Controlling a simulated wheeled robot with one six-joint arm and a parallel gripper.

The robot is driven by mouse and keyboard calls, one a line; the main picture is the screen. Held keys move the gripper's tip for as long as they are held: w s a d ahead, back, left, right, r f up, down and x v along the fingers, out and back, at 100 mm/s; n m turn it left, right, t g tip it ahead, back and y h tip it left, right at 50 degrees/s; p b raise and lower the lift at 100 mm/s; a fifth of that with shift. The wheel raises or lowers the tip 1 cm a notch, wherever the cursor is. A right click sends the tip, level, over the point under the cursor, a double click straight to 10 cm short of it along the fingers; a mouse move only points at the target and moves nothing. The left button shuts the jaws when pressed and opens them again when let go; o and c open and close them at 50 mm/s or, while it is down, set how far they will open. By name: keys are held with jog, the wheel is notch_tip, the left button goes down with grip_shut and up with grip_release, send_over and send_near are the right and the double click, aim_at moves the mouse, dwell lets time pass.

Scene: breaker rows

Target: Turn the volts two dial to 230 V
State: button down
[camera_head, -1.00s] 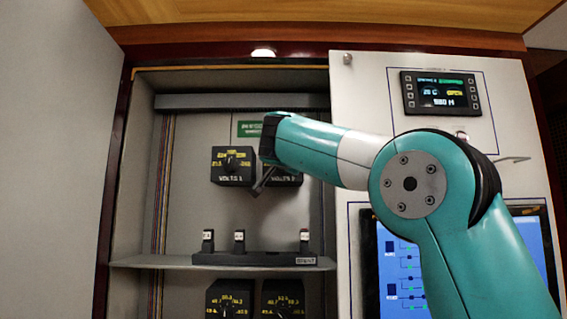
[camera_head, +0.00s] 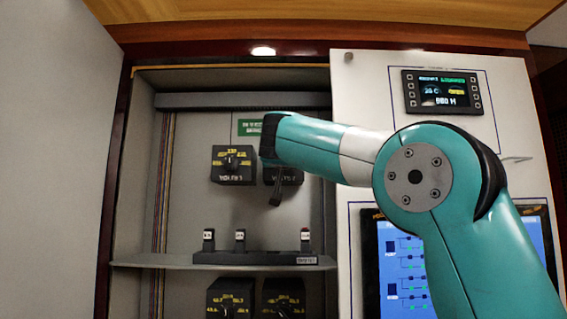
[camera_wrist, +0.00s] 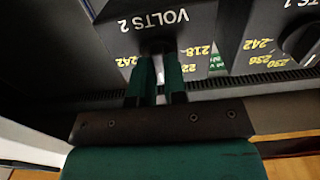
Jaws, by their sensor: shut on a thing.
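The VOLTS 2 dial box (camera_head: 290,177) is in the upper part of the cabinet, partly hidden behind my wrist in the head view. In the wrist view the VOLTS 2 dial (camera_wrist: 190,18) appears upside down, with yellow marks 242 at left and 218 at right. Its dark knob (camera_wrist: 156,46) lies between the two green fingers of my gripper (camera_wrist: 159,66), which is shut on it. The marks between 242 and 218 are hidden by the fingers, so I cannot read the knob's setting.
The VOLTS 1 dial (camera_head: 232,165) stands just left. Below is a shelf (camera_head: 150,261) with a dark block bearing several small switches (camera_head: 240,240). More dials (camera_head: 232,298) sit under the shelf. A panel with a small display (camera_head: 441,92) and a large blue screen is at right.

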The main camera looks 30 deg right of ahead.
jog(key=c, duration=1.2)
grip_release()
jog(key=shift+o, duration=0.2)
jog(key=b+v, duration=0.6)
jog(key=v, duration=1.1)
jog(key=shift+a, duration=0.2)
jog(key=shift+s, duration=0.15)
